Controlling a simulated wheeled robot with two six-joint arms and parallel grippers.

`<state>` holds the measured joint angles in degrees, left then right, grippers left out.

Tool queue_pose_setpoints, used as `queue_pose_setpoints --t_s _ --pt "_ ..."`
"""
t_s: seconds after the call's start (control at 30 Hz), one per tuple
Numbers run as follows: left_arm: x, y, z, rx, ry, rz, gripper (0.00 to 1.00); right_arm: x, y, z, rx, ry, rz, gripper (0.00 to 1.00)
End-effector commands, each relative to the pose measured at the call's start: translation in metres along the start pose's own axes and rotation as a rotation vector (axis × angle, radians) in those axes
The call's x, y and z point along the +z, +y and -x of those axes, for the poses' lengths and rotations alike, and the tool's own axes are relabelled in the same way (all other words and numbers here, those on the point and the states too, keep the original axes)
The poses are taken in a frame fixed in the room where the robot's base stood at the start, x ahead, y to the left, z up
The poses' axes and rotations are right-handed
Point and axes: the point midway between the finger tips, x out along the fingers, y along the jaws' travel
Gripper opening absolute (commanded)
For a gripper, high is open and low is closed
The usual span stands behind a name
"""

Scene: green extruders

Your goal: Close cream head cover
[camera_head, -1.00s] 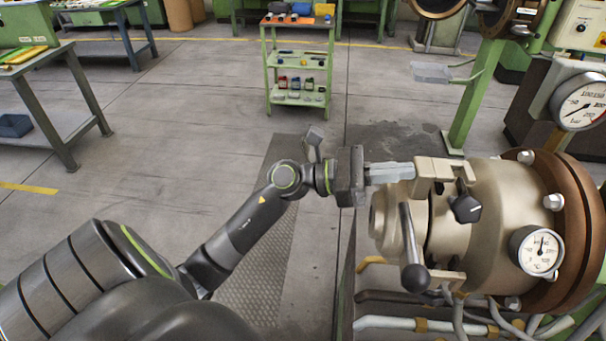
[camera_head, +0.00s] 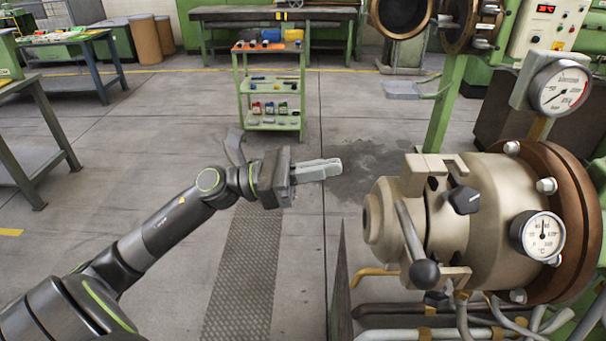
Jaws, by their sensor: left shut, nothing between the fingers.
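The cream head cover (camera_head: 400,212) is at the right, its rounded end facing left. My right gripper is not in view.
A temperature gauge (camera_head: 541,237) and a pressure gauge (camera_head: 562,86) stick out by the cover. Several pipes (camera_head: 395,312) run below it. A green tool cart (camera_head: 270,90) and a workbench (camera_head: 70,50) stand farther back. The floor left of the cover is clear.

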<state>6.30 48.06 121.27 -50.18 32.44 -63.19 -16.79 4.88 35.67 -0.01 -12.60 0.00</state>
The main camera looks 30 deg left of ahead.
Motion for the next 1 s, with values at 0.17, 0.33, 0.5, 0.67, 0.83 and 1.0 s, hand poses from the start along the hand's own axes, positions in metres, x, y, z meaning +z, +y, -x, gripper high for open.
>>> queue_pose_setpoints --t_s 0.17,0.33,0.5,0.67,0.83,1.0 --pt "0.002 0.0 0.015 0.0 0.005 0.0 0.0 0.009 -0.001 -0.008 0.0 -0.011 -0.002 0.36" --pt "0.004 -0.001 0.025 -0.002 0.004 0.0 0.0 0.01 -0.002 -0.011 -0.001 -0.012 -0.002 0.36" --pt "0.007 0.0 0.03 0.0 0.002 -0.001 0.0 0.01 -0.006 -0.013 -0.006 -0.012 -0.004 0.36" --pt "0.008 0.0 0.032 0.002 0.001 0.0 0.0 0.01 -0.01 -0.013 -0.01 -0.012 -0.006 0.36" --pt "0.007 0.002 0.033 0.009 -0.002 0.009 0.0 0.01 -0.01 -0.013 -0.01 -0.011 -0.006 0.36" --pt "-0.017 0.048 0.052 0.161 -0.049 0.195 0.0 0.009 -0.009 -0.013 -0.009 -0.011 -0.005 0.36"
